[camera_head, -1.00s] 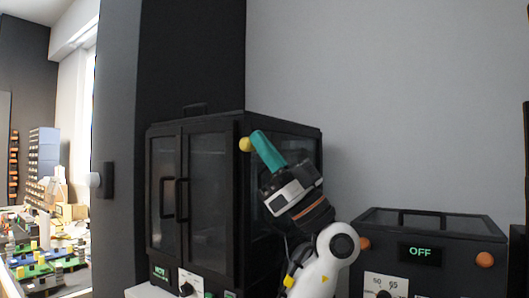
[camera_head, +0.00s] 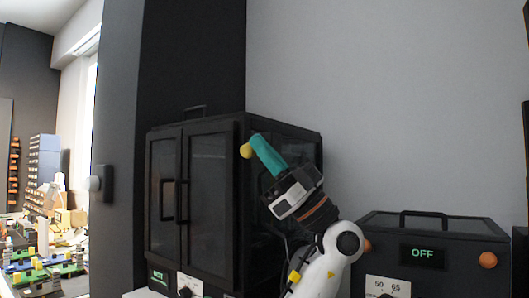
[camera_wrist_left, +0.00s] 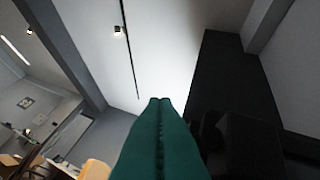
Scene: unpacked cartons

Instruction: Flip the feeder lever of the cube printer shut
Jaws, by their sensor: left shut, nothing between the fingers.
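The cube printer appears to be the black cabinet (camera_head: 215,205) with two glazed doors in the head view. A yellow ball knob (camera_head: 246,152), seemingly the feeder lever's end, shows at its upper right front edge. The lever's arm is hidden or too dark to make out. My left gripper (camera_head: 257,139) has teal fingers, shut and empty, with their tips right beside the knob; I cannot tell whether they touch. In the left wrist view the closed fingertips (camera_wrist_left: 160,101) point up the picture, and the knob does not show. My right gripper is not in view.
A lower black box (camera_head: 445,255) with an "OFF" display and orange knobs stands to the right. A dark panel (camera_head: 117,150) with a white knob stands left of the cabinet. A cluttered table (camera_head: 40,265) lies far left. The grey wall behind is bare.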

